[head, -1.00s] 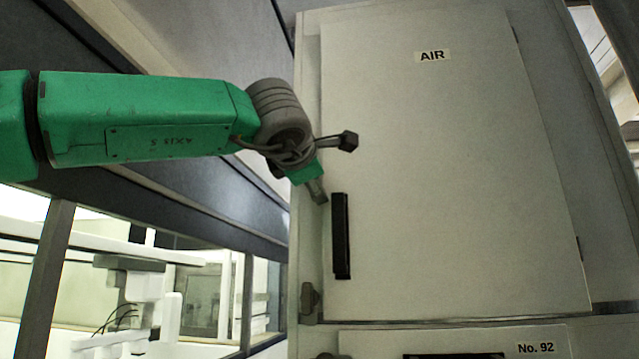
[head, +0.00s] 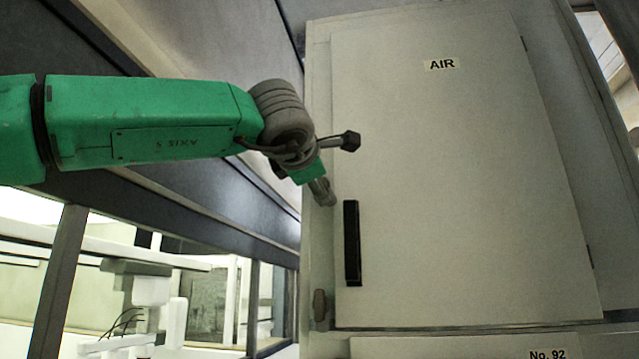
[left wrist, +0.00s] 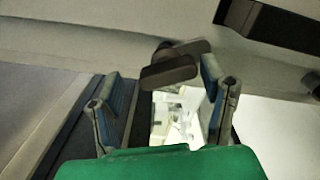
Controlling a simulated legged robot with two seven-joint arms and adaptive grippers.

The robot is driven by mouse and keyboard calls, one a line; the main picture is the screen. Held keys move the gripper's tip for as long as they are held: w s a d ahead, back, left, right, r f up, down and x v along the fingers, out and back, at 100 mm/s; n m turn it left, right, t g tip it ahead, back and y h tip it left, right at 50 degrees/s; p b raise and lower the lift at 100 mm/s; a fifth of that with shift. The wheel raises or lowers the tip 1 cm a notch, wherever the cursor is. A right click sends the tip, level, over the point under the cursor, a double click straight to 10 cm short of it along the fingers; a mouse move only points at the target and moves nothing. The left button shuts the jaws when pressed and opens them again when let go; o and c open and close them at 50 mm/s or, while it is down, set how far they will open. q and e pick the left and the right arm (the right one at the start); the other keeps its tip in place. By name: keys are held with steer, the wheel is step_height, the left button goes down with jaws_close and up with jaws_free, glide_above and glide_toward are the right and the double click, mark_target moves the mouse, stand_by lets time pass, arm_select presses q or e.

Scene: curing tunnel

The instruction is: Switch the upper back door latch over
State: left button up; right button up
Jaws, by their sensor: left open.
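The pale cabinet door (head: 450,170) marked AIR is closed, with a long black handle (head: 352,243) near its left edge. A small grey-brown latch (head: 320,306) sits on the frame, low at the left of the door. My left gripper (head: 321,190) is at the cabinet's left edge, above and left of the handle. In the left wrist view, my open gripper's fingers (left wrist: 162,80) stand either side of a dark grey latch (left wrist: 168,71), which lies closer to the right finger. Contact cannot be told. In the head view the gripper largely covers this latch. My right gripper is not in view.
The black handle also shows at the upper right of the left wrist view (left wrist: 268,24). Left of the cabinet are a dark wall and framed windows (head: 200,300), with white equipment behind them. A panel labelled No. 92 (head: 547,354) lies below the door.

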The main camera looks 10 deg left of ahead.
arm_select(q)
steer(key=shift+f, duration=0.1)
steer(key=shift+s+f, duration=0.1)
steer(key=shift+s, duration=0.05)
steer(key=s, duration=1.1)
steer(key=shift+s+a, duration=0.2)
